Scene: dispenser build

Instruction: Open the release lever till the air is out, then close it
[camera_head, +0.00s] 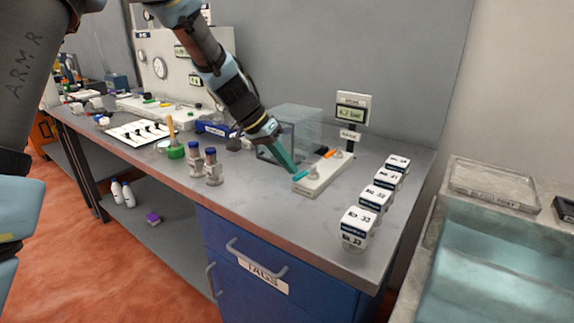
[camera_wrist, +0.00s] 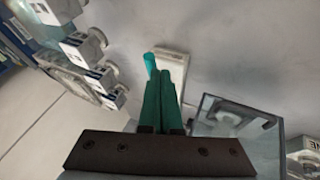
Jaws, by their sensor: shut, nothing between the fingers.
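A white valve block (camera_head: 322,178) lies on the bench with an orange lever (camera_head: 328,153) at its far end and a teal lever (camera_head: 301,174) at its near end. I cannot tell from the labels which is the release lever. A gauge display (camera_head: 350,112) behind the block reads about 6.2 bar, small and hard to read. My gripper (camera_head: 291,168) is shut and empty, its green fingers pointing down right beside the teal lever. In the wrist view, the teal lever (camera_wrist: 150,66) shows just past the fingertips (camera_wrist: 162,78); whether they touch is unclear. The orange lever is hidden there.
A clear box (camera_head: 300,122) stands close behind my gripper. A row of several white numbered containers (camera_head: 374,198) lines the right bench edge. Two blue-capped bottles (camera_head: 212,165) stand to the left. The front middle of the bench (camera_head: 262,203) is clear.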

